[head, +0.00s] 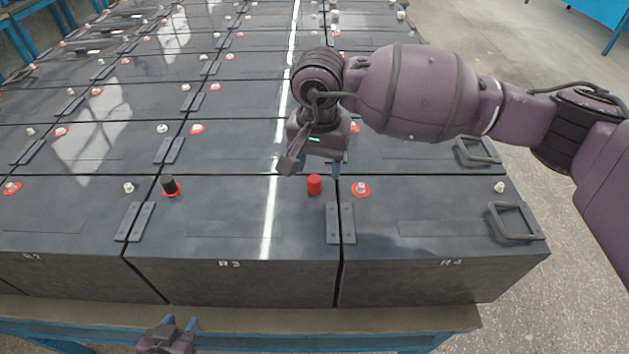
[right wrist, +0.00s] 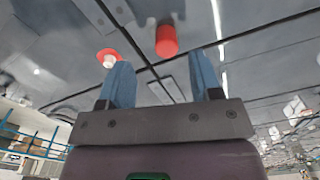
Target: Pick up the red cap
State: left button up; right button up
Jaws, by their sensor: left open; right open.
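The red cap (head: 314,184) stands upright near the right end of the front-row battery marked 3 (head: 230,225). In the right wrist view the red cap (right wrist: 166,40) shows beyond and between the two blue fingers. My right gripper (head: 322,170) hangs just behind the cap in the head view; its fingers are partly hidden by its own wrist. In the right wrist view my right gripper (right wrist: 165,68) is open and empty, with the cap apart from both fingers. My left gripper (head: 179,323) is open and empty at the bottom edge, in front of the battery row.
A black cap (head: 170,185) stands at the left end of the same battery. A bare terminal with a red ring (head: 361,189) is on the battery to the right, which has a raised handle (head: 514,221). More battery rows stretch behind. A blue bench edge (head: 260,333) runs along the front.

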aim_at(314, 179)
jog(key=f, duration=0.3)
jog(key=shift+a+f, duration=0.2)
jog(key=shift+a, duration=0.2)
jog(key=shift+f, duration=0.7)
jog(key=c, duration=1)
